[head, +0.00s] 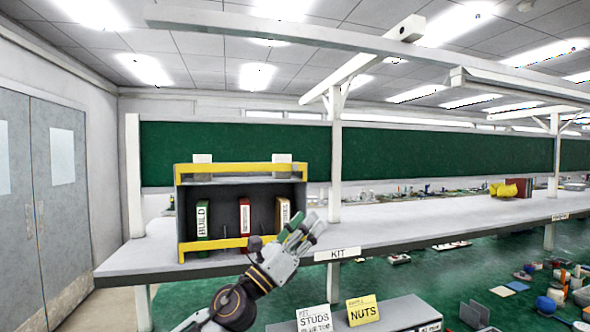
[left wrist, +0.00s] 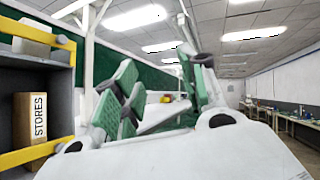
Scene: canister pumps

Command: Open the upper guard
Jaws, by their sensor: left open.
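The upper guard (head: 240,168) is a yellow bar across the top front of a dark grey shelf box (head: 179,205) on the workbench. Its end also shows at the upper left of the left wrist view (left wrist: 64,43). A second, lower yellow guard (head: 213,244) crosses the bottom front of the box. My left gripper (head: 304,230) is open and empty, in front of the box's lower right corner. It is below the upper guard and apart from it. It hides the right part of the lower guard. My right gripper is not in view.
Green BUILD (head: 202,220), red (head: 245,217) and tan STORES (left wrist: 36,118) binders stand in the box. A white post (head: 335,150) rises right of it. The KIT label (head: 337,254) is on the bench edge. STUDS (head: 314,319) and NUTS (head: 362,310) signs stand in front.

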